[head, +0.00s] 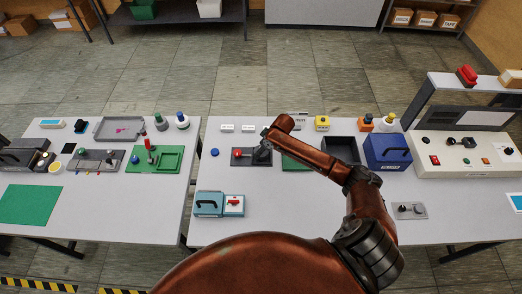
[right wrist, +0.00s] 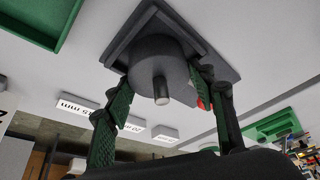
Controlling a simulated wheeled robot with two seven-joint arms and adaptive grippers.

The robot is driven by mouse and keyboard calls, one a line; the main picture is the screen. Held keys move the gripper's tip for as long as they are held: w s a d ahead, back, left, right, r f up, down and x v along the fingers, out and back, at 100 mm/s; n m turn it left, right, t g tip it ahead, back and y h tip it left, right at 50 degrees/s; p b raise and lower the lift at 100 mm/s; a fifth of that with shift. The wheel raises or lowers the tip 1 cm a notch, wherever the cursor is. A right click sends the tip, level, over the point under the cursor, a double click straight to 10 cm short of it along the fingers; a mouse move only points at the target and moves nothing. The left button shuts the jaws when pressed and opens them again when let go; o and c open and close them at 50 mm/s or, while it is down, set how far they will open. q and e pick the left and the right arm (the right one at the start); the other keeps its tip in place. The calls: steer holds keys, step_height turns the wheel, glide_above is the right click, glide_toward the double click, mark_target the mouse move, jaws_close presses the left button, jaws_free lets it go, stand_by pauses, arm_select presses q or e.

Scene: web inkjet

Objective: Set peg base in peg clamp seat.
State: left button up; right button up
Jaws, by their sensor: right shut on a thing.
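In the right wrist view the peg base (right wrist: 150,62) is a dark grey round block with a short metal pin (right wrist: 161,92) sticking out. My right gripper (right wrist: 160,84) has its two green-black fingers on either side of the block and is shut on it. The block is at the square-rimmed peg clamp seat (right wrist: 183,16); I cannot tell whether it is fully seated. In the head view the dark clamp plate (head: 264,160) with a red knob (head: 238,153) lies on the middle table, and my right gripper (head: 264,140) covers part of it. My left gripper is not in view.
Right of the clamp are a green tray (head: 291,163), a dark open bin (head: 340,148) and a blue box (head: 388,152). A teal case (head: 208,204) stands at the front left. White labelled blocks (head: 227,127) stand behind. The table's front middle is partly clear.

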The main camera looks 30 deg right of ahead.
steer(key=o, duration=1.5)
steer(key=shift+f, duration=0.1)
steer(key=shift+c, duration=0.2)
steer(key=v, duration=1.2)
